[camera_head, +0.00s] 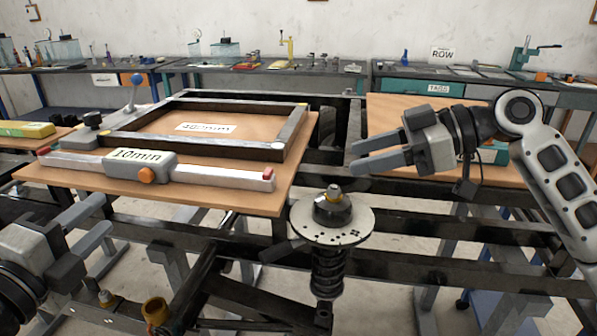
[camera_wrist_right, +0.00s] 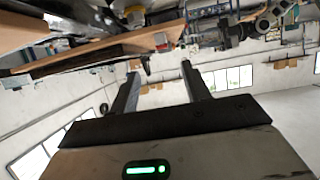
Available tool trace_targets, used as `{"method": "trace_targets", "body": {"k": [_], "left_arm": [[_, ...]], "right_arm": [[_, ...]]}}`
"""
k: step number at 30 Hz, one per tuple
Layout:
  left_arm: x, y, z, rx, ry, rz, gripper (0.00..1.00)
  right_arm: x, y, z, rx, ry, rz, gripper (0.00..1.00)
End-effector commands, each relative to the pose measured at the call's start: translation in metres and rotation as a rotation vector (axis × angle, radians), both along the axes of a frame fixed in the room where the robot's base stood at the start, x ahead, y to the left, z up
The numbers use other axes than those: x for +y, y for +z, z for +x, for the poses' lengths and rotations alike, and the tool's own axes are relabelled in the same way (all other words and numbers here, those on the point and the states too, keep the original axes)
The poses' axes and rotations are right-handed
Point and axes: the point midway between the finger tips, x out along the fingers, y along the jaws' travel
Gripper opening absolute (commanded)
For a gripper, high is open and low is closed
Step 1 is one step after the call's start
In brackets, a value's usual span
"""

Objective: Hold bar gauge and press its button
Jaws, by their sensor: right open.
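The bar gauge (camera_head: 215,176) is a long pale bar with red ends, a grey middle block labelled "10min" and an orange button (camera_head: 147,175). It lies along the front of the left wooden board (camera_head: 60,178). My left gripper (camera_head: 109,214) is at the lower left, below and in front of the board, with its fingers apart and empty. My right gripper (camera_head: 354,156) is open and empty, to the right of the bar and pointing left. In the right wrist view my right gripper (camera_wrist_right: 158,68) has nothing between its fingers.
A dark rectangular frame (camera_head: 290,138) lies behind the bar, near a blue-knobbed lever (camera_head: 137,80). A spring suspension unit (camera_head: 332,218) stands between the arms among black beams. Another wooden board (camera_head: 400,106) lies behind my right gripper. Cluttered benches line the wall.

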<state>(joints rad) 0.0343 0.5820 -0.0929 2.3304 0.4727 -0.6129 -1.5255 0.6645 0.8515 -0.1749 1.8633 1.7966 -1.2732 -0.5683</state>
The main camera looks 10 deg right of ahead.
Motion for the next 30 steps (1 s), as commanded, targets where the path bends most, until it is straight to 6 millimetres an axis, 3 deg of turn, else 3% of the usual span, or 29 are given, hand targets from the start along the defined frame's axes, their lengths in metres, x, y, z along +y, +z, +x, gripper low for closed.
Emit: {"method": "trace_targets", "body": {"k": [18, 24, 30], "left_arm": [[0.0, 0.0, 0.0, 0.0, 0.0, 0.0, 0.36], [0.0, 0.0, 0.0, 0.0, 0.0, 0.0, 0.36], [0.0, 0.0, 0.0, 0.0, 0.0, 0.0, 0.36]], "right_arm": [[0.101, -0.045, 0.042, 0.0, 0.004, 0.001, 0.47], [0.118, -0.053, 0.05, 0.001, 0.003, 0.001, 0.47], [0.122, -0.055, 0.052, 0.0, 0.001, 0.0, 0.47]]}}
